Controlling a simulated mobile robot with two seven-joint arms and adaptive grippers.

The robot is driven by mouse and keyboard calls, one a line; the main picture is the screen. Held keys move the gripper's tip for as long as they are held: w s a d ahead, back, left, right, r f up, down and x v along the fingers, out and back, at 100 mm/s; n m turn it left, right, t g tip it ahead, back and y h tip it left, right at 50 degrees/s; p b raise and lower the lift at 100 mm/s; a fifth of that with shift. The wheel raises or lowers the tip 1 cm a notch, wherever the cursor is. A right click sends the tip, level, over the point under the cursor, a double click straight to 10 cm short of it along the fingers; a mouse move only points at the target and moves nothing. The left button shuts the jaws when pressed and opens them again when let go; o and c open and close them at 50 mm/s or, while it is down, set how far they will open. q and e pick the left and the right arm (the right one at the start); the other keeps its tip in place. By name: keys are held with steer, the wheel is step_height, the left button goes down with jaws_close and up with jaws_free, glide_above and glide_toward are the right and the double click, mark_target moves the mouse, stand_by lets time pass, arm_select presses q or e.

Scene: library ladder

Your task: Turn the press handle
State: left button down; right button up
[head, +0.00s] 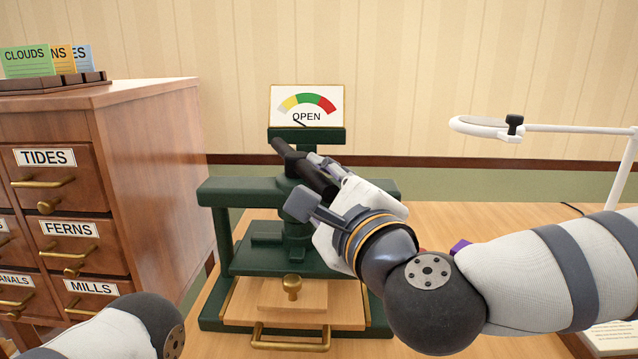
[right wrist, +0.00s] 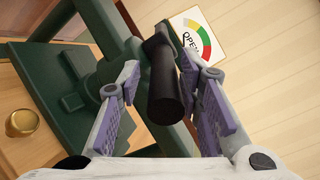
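The green press (head: 235,190) stands on the wooden table. Its black handle (head: 282,147) is a bar slanting from upper left to lower right across the top of the press. My right gripper (head: 316,186) is at the lower right part of the handle. In the right wrist view the black handle (right wrist: 165,85) lies between the two purple-padded fingers of my right gripper (right wrist: 165,100), which are apart with a gap showing on the left side. A gauge card (head: 307,103) behind the handle reads OPEN. My left gripper is out of view; only part of that arm shows at lower left.
A wooden drawer cabinet (head: 155,180) with labelled drawers stands close on the left. A board with a brass knob (head: 292,286) lies in the press base. A white magnifier lamp (head: 560,128) stands at right. A small purple object (head: 460,246) is partly hidden behind my right arm.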

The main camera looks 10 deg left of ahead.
steer(key=shift+r, duration=0.2)
steer(key=v, duration=0.7)
steer(key=shift+s+d, duration=0.2)
steer(key=shift+d, duration=0.05)
stand_by(0.4)
